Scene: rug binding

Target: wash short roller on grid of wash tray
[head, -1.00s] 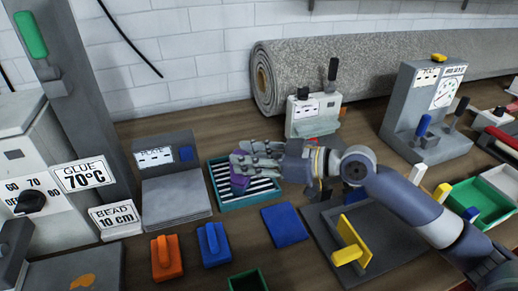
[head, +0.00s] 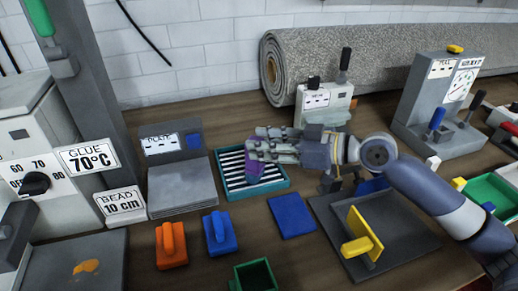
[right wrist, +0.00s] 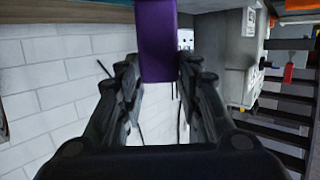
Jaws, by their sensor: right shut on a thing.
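The wash tray (head: 282,184) is a teal-rimmed tray with a grid of black and white bars, left of the middle in the head view. My right gripper (head: 256,152) is over the tray. It is shut on a purple thing (head: 254,170), probably the short roller, which hangs at the fingertips over the grid. The purple thing also shows between the fingers in the right wrist view (right wrist: 158,45). I cannot tell whether it touches the grid. My left gripper is not in view.
A blue pad (head: 291,216) lies right of the tray, and a dark grey board (head: 405,250) bears a yellow-handled tool (head: 362,240). Orange (head: 171,244) and blue (head: 219,233) handled blocks stand in front. A grey plate stack (head: 181,188) is at left, a rolled rug (head: 400,60) behind.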

